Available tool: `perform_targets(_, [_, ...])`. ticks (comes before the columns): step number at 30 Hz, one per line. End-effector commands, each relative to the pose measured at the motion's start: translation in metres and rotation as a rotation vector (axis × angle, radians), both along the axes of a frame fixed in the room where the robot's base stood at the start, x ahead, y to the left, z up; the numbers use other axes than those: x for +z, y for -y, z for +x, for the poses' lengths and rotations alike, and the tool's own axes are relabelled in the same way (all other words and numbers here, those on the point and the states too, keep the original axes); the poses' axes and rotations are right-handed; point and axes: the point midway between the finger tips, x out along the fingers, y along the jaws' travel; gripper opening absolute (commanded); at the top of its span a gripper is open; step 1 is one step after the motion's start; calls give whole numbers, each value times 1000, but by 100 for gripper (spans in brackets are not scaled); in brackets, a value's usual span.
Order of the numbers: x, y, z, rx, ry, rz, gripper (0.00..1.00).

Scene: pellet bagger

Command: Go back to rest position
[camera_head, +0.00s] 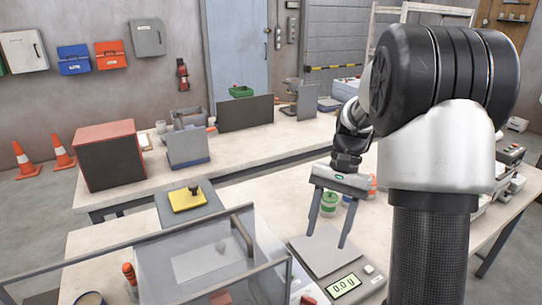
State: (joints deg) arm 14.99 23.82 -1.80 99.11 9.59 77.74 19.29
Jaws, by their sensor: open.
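My gripper (328,218) is open, with its two fingers pointing down and spread apart. It hangs over the rear part of a digital scale (323,252), and nothing shows between the fingers. The scale has a grey plate and a display that reads about 0.0. My arm comes in from the right and its large black and white links fill the right side of the view, hiding part of the table behind it.
A clear-walled enclosure (160,268) with a dark handle stands at the front left. A red-topped box (109,158) stands on the back table.

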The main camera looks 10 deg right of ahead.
Motion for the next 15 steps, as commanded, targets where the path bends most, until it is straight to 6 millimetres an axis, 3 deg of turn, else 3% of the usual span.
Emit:
perform_targets(5, [39, -15, -15, 84, 117, -38, 52])
perform_targets(9, [81, -35, -43, 212, 286, -93, 52])
perform_targets(15, [122, -59, -92, 406, 532, -181, 52])
